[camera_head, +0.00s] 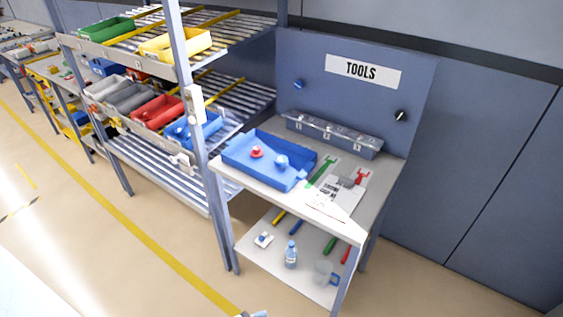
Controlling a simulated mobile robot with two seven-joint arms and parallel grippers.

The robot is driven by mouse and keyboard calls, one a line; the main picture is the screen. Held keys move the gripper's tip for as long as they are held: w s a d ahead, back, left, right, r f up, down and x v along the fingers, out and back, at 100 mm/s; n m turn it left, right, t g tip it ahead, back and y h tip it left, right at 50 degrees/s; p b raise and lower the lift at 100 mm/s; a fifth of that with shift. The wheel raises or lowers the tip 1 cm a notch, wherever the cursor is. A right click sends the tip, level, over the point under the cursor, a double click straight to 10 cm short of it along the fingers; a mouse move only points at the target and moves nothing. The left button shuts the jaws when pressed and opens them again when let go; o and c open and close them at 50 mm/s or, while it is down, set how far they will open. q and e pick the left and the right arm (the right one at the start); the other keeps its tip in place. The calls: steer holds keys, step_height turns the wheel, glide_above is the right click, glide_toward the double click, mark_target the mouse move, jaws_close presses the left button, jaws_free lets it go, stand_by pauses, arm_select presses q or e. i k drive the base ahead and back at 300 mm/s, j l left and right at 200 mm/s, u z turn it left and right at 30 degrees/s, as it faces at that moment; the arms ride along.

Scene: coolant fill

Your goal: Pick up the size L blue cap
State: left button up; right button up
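On the shelf rack, a blue bin (207,138) holds small blue pieces that may be caps. I cannot read a size marking on any of them, so I cannot tell which is size L. Neither gripper can be clearly seen; only a small grey and blue piece shows at the bottom edge, too cut off to identify.
The shelf rack also holds red (158,112), grey (128,98), yellow (176,44) and green (106,29) bins. A grey rack (332,137), papers (335,195) and tools are on the table. A bottle (291,255) stands on its lower shelf. The floor (110,245) in front is clear.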

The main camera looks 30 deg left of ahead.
mark_target(280, 161)
steer(key=i+j, duration=0.1)
steer(key=j, duration=0.7)
steer(key=i+j+z, duration=0.1)
steer(key=j, duration=1.45)
steer(key=i, duration=0.05)
